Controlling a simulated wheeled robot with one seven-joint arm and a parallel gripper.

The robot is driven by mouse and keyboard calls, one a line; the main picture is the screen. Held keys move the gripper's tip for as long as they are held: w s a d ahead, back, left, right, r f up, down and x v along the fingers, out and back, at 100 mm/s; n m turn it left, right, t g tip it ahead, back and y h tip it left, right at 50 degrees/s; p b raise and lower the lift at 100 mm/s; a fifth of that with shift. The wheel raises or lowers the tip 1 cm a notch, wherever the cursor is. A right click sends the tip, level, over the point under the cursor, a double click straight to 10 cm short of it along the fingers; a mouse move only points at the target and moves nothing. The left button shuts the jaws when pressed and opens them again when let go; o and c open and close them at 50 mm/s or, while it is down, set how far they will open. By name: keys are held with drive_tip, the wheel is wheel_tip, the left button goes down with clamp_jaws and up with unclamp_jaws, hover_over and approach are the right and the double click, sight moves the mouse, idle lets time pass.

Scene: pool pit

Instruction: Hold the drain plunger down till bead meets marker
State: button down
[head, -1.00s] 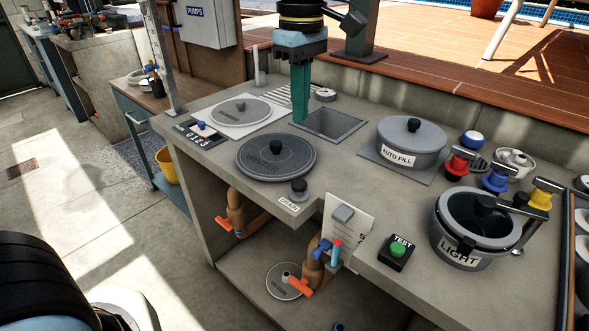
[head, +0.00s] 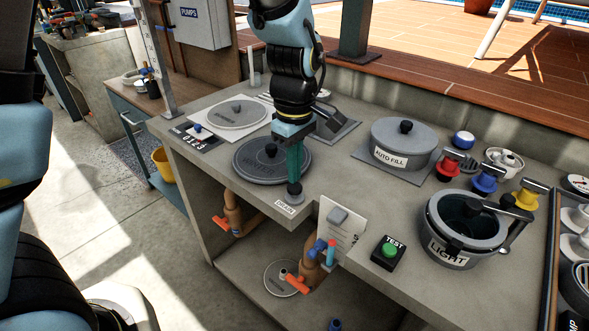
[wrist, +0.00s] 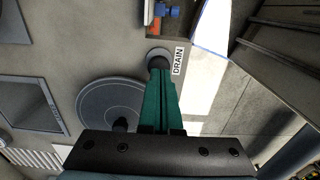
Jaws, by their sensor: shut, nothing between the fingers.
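My gripper (head: 294,180) points straight down with its green fingers shut and empty. The fingertips are right over the dark knob of the drain plunger (head: 294,198), meeting or almost meeting it; I cannot tell whether it is pressed down. The plunger's round grey base shows beside the DRAIN label (head: 285,207). In the wrist view the fingers reach to the plunger (wrist: 158,56), next to the label (wrist: 179,61). A tall white gauge post (head: 159,58) with scale marks stands at the counter's left end. I cannot make out a bead or marker on it.
A dark round lid (head: 262,167) lies just left of my gripper. The AUTO FILL pot (head: 403,147), the green TEST button (head: 390,250) and the LIGHT pot (head: 449,250) stand to the right. A numbered counter (head: 192,136) is at the left edge.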

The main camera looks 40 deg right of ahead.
drive_tip(key=shift+f, duration=0.75)
